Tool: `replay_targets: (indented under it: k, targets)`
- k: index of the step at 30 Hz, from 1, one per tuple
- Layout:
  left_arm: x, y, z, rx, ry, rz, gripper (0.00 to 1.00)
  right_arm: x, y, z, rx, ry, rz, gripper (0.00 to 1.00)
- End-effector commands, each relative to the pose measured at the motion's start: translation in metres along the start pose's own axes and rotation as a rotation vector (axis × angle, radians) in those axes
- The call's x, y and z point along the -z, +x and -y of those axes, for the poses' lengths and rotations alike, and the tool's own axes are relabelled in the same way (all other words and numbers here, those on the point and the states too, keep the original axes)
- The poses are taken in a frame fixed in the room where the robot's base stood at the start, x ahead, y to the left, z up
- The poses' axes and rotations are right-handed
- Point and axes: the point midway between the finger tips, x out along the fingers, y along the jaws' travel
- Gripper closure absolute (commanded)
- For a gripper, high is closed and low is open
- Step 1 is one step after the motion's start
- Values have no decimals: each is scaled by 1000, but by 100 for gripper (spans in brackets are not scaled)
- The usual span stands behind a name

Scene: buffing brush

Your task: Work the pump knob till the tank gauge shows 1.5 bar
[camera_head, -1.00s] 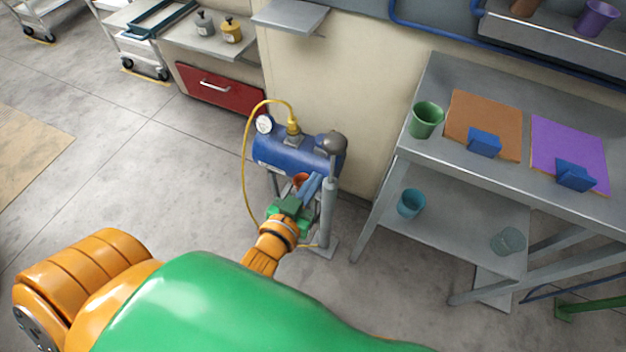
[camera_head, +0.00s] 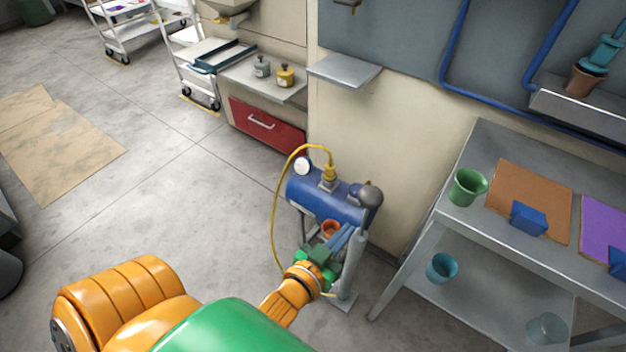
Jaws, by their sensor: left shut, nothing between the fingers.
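The blue tank (camera_head: 312,199) stands on a low frame beside the wall. Its round white gauge (camera_head: 302,166) is at its left end; the reading is too small to make out. My left gripper (camera_head: 345,236), with blue fingers, is shut and empty. It is in front of the tank, below and left of the knob, apart from it in the picture. My right gripper is out of view.
A yellow hose (camera_head: 275,215) loops from the tank top down to the pump's foot. A reddish-orange object (camera_head: 330,229) shows behind my gripper. A metal table (camera_head: 465,225) with a green pot (camera_head: 467,187) stands to the right.

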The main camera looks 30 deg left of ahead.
Motion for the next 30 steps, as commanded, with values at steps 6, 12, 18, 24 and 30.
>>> replay_targets:
  k: [6, 12, 18, 24, 30]
  targets:
    - [0, 0, 0, 0, 0, 0, 100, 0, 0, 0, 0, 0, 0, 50]
    - [0, 0, 0, 0, 0, 0, 100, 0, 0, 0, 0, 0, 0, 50]
    - [0, 0, 0, 0, 0, 0, 100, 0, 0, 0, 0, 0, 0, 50]
    - [0, 0, 0, 0, 0, 0, 100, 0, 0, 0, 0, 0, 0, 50]
    - [-39, 2, -8, -29, 10, 108, 100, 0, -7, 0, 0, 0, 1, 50]
